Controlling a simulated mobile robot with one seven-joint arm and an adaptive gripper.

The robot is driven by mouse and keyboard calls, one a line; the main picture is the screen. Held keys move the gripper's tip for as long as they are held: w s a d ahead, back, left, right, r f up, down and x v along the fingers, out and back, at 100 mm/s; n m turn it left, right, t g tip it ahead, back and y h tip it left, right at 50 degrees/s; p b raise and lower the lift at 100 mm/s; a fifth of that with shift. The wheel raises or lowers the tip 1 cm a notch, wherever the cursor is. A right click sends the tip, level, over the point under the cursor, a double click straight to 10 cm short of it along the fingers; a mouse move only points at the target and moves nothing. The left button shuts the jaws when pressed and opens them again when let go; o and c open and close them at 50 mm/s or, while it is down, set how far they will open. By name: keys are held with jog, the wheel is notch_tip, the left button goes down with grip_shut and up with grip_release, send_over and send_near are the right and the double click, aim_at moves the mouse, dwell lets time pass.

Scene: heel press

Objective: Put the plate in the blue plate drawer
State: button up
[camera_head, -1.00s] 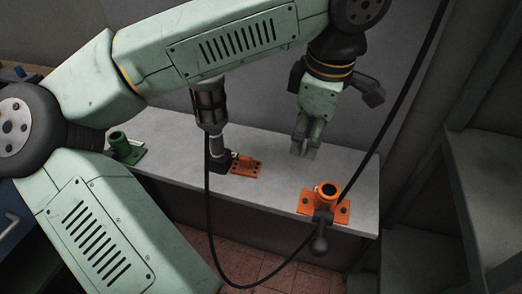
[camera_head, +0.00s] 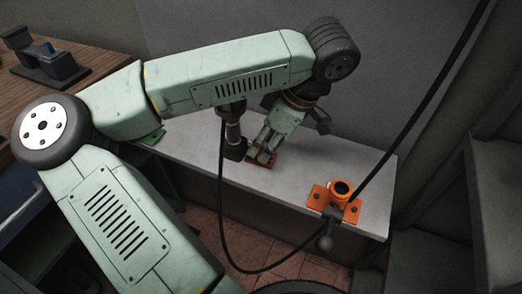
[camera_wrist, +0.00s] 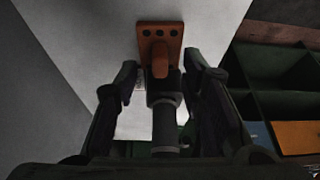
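A small orange plate (camera_head: 263,164) with holes lies on the grey bench, partly hidden by my gripper (camera_head: 258,157). In the wrist view the orange plate (camera_wrist: 160,32) shows a row of holes and a raised orange tongue. My gripper (camera_wrist: 160,70) is open, its fingers apart on either side of a dark cylindrical tool (camera_wrist: 165,115) and the tongue; contact cannot be told. A blue drawer front (camera_head: 22,208) with a handle shows at the left edge. A blue panel (camera_wrist: 262,134) shows at the right of the wrist view.
An orange mount (camera_head: 338,195) with a black knob stands at the bench's right front. A dark cable hangs in front of the bench (camera_head: 365,182). A green base (camera_head: 152,137) is partly hidden behind my arm. A wooden worktop (camera_head: 85,52) is at the left.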

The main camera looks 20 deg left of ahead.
jog(key=shift+a+f, duration=0.2)
jog(key=shift+f, duration=0.5)
jog(key=shift+c, duration=0.4)
grip_shut()
